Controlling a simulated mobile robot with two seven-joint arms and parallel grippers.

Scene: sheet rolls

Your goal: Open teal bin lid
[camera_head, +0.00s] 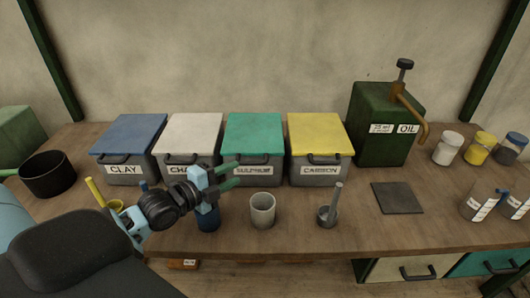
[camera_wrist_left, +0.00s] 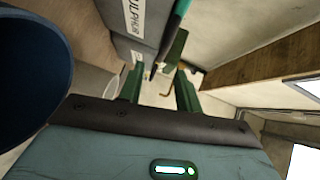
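The teal bin lid (camera_head: 254,132) lies shut on a grey bin labelled SULPHUR (camera_head: 262,181), between the white-lidded and yellow-lidded bins. A dark handle (camera_head: 253,159) runs along its front edge. My left gripper (camera_head: 238,173) is open, its two green fingers spread in front of the left part of the teal bin and partly covering its label. In the left wrist view the fingers (camera_wrist_left: 160,80) stand apart with nothing held between them. The SULPHUR label (camera_wrist_left: 133,15) and teal lid edge (camera_wrist_left: 177,22) show above them. I cannot tell whether a finger touches the bin.
Blue (camera_head: 130,132), white (camera_head: 190,135) and yellow (camera_head: 318,132) lidded bins share the row. A grey cup (camera_head: 262,211) and a mortar (camera_head: 327,217) stand in front. A green oil can (camera_head: 378,120) is at the right. A dark blue cup (camera_head: 208,218) stands below my left gripper.

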